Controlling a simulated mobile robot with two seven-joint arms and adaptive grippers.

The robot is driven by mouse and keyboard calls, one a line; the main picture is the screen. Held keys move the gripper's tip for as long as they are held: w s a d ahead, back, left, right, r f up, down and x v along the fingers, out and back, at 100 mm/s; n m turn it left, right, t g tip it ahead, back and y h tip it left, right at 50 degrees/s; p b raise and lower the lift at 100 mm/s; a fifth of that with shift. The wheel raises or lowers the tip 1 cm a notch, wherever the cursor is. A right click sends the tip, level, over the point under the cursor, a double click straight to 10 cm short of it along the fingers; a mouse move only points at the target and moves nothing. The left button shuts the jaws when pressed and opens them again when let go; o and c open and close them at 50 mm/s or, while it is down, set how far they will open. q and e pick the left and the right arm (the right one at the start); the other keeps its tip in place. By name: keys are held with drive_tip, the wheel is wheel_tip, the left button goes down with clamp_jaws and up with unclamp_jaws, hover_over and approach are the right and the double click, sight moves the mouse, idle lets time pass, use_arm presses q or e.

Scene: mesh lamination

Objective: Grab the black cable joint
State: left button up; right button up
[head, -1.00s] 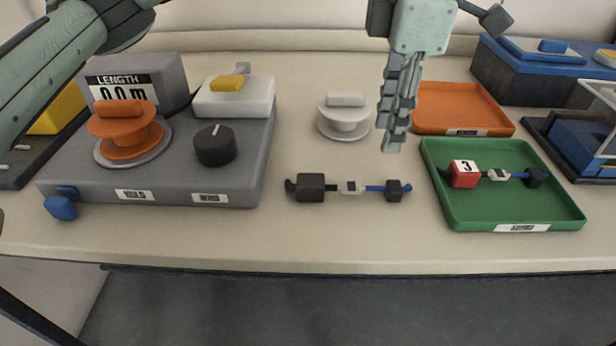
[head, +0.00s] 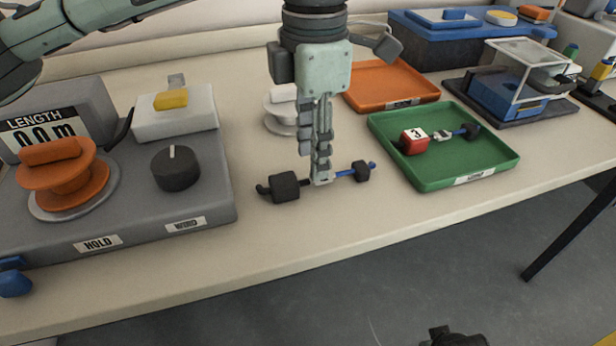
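The black cable joint (head: 285,187) lies on the table in the head view: a larger black block at left, a light middle piece, a blue cable and a smaller black block (head: 362,171) at right. My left gripper (head: 321,177) points straight down from above, its fingertips at the light middle piece and partly covering it. The fingers overlap from this side, so I cannot tell whether they are open or shut, or touching the joint. A similar joint with a red block (head: 413,141) marked 3 lies in the green tray.
The green tray (head: 437,182) is right of the joint, with an orange tray (head: 392,101) behind. A grey length device (head: 215,212) with an orange spool and dark knob stands left. A white spool (head: 279,122) is behind the gripper. The table's front edge is clear.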

sight(309, 179)
use_arm(q)
drive_tip(key=f, duration=0.4)
drive_tip(key=shift+a+f, duration=0.1)
drive_tip(key=shift+a, duration=0.1)
use_arm(e)
drive_tip(key=shift+s+a+f, duration=0.1)
drive_tip(key=shift+s+f, duration=0.1)
drive_tip(key=shift+f, duration=0.8)
use_arm(q)
drive_tip(key=shift+c, duration=0.3)
clamp_jaws()
